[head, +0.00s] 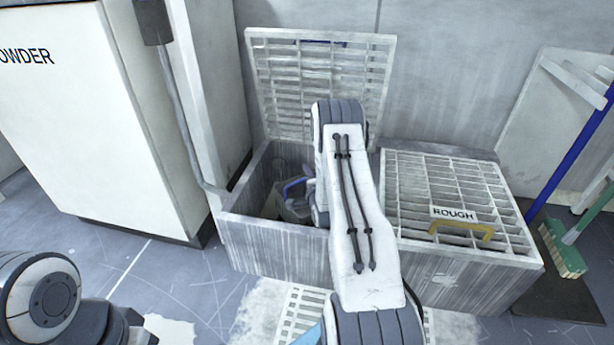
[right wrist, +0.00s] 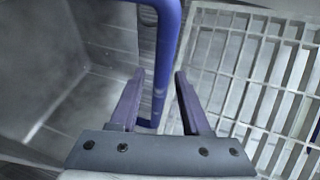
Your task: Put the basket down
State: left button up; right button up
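A blue bar-shaped handle (head: 294,187), probably the basket's, shows inside the open left bin (head: 262,245). The basket's body cannot be made out. My right arm reaches down over this bin, and its gripper is mostly hidden behind the arm in the head view. In the right wrist view, the blue handle (right wrist: 166,50) runs between the two fingers of my right gripper (right wrist: 160,73). The fingers stand apart, with a gap visible on the handle's left side. My left gripper is out of view; only part of the left arm shows at lower left.
The left bin's grate lid (head: 320,75) stands raised against the wall. The right bin has a closed grate marked ROUGH (head: 455,185) with a yellow handle (head: 461,229). A white POWDER cabinet (head: 90,110) stands left. A green brush (head: 563,250) is at right.

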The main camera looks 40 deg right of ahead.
jog(key=p+v, duration=0.2)
jog(key=v, duration=0.1)
jog(key=p+v, duration=0.2)
jog(key=v, duration=0.2)
jog(key=r+p+v, duration=0.1)
jog(key=v, duration=0.3)
jog(key=shift+p, duration=0.4)
jog(key=w+a+r+n+g+y, duration=0.1)
jog(key=w+a+r+n+y, duration=0.2)
jog(key=a, duration=0.4)
jog(key=w+a+r+n+g+y, duration=0.2)
jog(key=w+a+n, duration=0.1)
jog(key=a+n, duration=0.3)
jog(key=s+a+r+n+g+y, duration=0.1)
jog(key=s+a+r+n+g, duration=0.2)
jog(key=a, duration=0.5)
jog(key=s+a+r+n+y, duration=0.1)
jog(key=s+a+r+n, duration=0.2)
jog(key=a, duration=0.5)
jog(key=s+a+r+n+g+y, duration=0.1)
jog(key=s+a+r+n+g, duration=0.15)
jog(key=s+a+n, duration=0.35)
jog(key=s+a+r+n+g, duration=0.2)
jog(key=s+a+r+n, duration=0.15)
jog(key=s, duration=0.45)
jog(key=s+r+n+g, duration=0.3)
jog(key=s+n, duration=0.2)
jog(key=s, duration=0.8)
jog(key=shift+r+h, duration=0.3)
jog(key=shift+h, duration=0.1)
